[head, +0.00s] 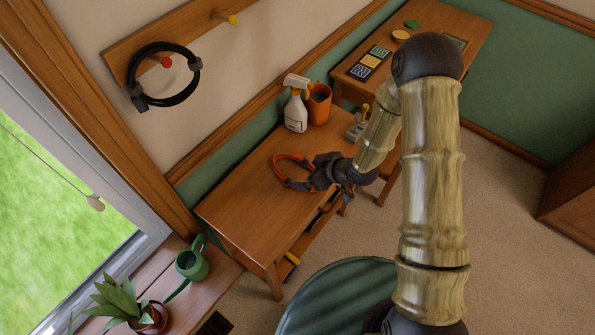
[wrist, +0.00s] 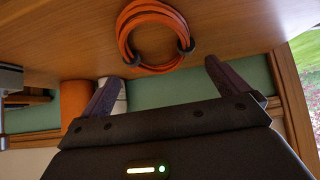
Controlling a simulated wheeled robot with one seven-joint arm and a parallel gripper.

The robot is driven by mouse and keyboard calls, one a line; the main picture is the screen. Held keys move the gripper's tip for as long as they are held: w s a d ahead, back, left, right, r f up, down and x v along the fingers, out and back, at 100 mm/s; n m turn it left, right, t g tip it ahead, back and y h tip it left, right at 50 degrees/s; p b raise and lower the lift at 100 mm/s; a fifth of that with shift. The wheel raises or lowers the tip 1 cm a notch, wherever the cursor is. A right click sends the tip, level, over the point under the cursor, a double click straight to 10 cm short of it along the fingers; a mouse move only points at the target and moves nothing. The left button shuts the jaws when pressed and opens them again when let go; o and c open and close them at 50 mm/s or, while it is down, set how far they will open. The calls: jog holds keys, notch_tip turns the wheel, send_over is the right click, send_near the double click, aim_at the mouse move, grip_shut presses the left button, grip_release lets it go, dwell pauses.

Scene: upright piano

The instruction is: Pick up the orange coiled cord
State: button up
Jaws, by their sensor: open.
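The orange coiled cord (head: 291,160) lies on the wooden bench top, partly hidden behind my gripper in the head view. In the wrist view the coil (wrist: 153,14) is a loop of several strands with dark ties at its sides, cut off by the top edge. My gripper (head: 306,184) is just above the bench at the near side of the cord. In the wrist view my gripper (wrist: 160,78) has its two fingers spread apart, with nothing between them, and the coil lies beyond the fingertips.
A white spray bottle (head: 296,108) and an orange cup (head: 319,103) stand at the back of the bench (head: 240,205). A black coiled cable (head: 166,100) hangs on a wall peg. The bench's left end is clear. A green watering can (head: 192,262) stands by the window.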

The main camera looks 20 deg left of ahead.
dwell(0.3)
jog(key=shift+p+x, duration=0.55)
jog(key=shift+x, duration=2.05)
jog(key=shift+d+f, duration=0.15)
jog(key=c, duration=0.8)
notch_tip(320, 180, up, 10)
jog(key=shift+b, duration=0.35)
